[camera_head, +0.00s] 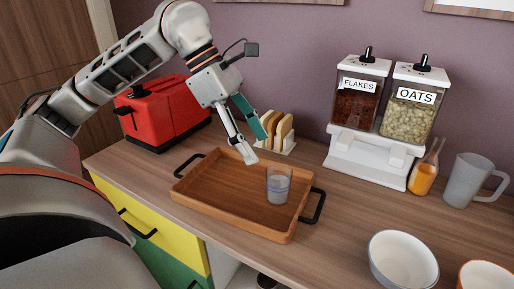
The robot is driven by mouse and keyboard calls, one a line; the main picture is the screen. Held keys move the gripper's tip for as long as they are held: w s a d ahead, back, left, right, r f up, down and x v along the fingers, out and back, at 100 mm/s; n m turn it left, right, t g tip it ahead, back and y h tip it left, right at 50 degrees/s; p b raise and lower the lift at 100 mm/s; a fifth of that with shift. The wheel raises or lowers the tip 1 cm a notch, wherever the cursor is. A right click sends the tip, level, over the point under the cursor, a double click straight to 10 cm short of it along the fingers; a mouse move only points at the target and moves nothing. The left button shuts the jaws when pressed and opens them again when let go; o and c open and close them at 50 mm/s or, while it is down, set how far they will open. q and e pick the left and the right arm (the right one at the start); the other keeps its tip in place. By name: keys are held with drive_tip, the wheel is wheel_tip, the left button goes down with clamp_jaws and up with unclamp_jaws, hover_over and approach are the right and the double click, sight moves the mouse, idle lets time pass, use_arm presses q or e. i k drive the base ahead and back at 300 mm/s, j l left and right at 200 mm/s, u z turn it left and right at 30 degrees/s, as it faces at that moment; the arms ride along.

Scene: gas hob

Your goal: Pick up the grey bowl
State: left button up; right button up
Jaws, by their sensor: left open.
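The grey bowl (403,260) stands upright on the counter at the lower right; its inside looks pale grey-white and empty, and the bottom of the frame slightly cuts it off. My left gripper (256,147) points down above the back of the wooden tray, well to the left of the bowl and farther back. Its fingers are apart with nothing between them. My right gripper does not show.
The wooden tray (216,195) with black handles holds a glass (278,185). A red toaster (165,110), a toast rack (277,132), cereal dispensers (375,115), an orange bottle (424,175) and a mug (468,180) stand behind. An orange bowl (486,276) is right of the grey one.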

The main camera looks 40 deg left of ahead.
sight(397, 259)
drive_tip(key=k, duration=0.95)
